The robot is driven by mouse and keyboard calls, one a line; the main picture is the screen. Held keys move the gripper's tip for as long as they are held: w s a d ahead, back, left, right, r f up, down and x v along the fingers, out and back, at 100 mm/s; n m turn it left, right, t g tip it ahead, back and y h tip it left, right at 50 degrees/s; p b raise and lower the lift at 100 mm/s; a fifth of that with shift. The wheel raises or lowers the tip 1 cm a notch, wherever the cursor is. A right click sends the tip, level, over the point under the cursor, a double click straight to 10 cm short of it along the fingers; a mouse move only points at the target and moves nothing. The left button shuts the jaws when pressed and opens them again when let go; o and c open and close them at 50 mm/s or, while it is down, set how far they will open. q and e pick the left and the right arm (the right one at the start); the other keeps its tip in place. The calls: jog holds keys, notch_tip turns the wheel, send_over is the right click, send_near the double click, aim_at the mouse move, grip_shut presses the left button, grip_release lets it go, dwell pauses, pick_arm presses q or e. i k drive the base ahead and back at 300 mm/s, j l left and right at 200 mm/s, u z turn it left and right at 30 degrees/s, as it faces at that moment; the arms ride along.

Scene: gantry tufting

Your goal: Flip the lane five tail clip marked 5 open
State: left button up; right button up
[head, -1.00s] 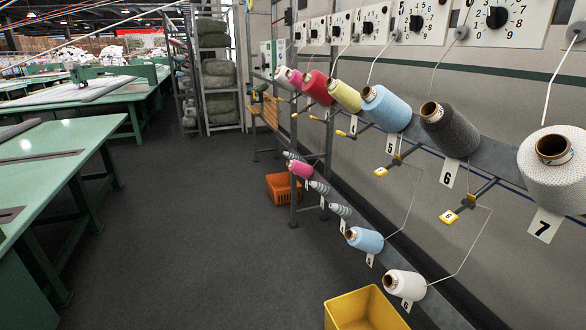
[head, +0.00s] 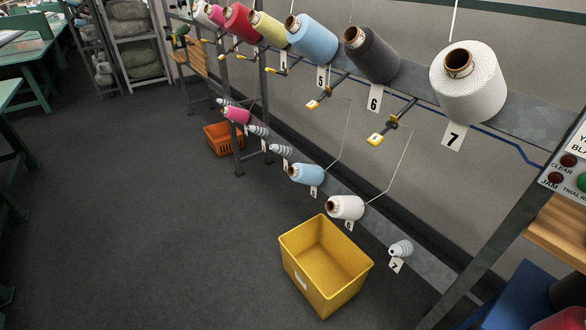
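The lane five tail clip (head: 313,104) is a small yellow-ended clip on a thin arm below the rail. It is near the card marked 5 (head: 321,76) and the light blue cone (head: 311,40). Its own mark is too small to read, and I cannot tell whether its jaw is open or shut. A similar yellow clip (head: 376,139) marked 6 sits to its right, below the dark grey cone (head: 371,54). Neither of my grippers is in view.
A lower rail holds a light blue cone (head: 307,174) and a white cone (head: 345,207). A yellow bin (head: 300,278) stands on the floor in front. An orange crate (head: 223,138) lies farther back. A control panel (head: 566,170) is at right.

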aim_at(313, 104)
jog(key=i+j+z, duration=0.4)
jog(key=j, duration=0.25)
jog(key=i+j+z, duration=0.2)
jog(key=j, duration=0.15)
jog(key=i+j+z, duration=0.2)
jog(key=j, duration=0.15)
jog(key=i+j+z, duration=0.2)
jog(key=j, duration=0.2)
jog(key=k, duration=0.1)
